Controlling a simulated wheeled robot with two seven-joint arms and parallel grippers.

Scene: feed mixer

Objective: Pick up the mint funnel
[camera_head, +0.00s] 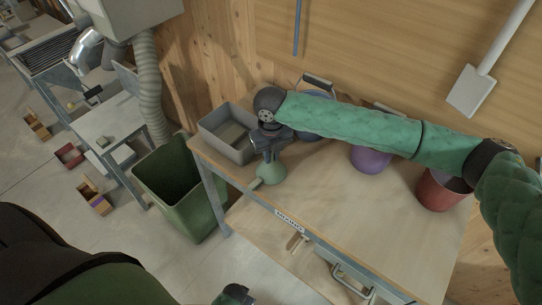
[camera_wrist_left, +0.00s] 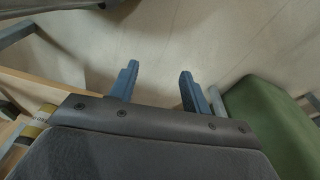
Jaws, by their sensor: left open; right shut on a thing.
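I cannot tell whether the funnel touches the table top. My left gripper (camera_wrist_left: 155,88) is open and empty in the left wrist view, with floor beyond its fingers.
On the table (camera_head: 350,225) stand a grey bin (camera_head: 228,148), a purple pot (camera_head: 370,159) and a red pot (camera_head: 440,192). A blue container (camera_head: 312,133) is partly hidden behind my right arm. A green bin (camera_head: 178,185) stands on the floor left of the table. The table's front middle is clear.

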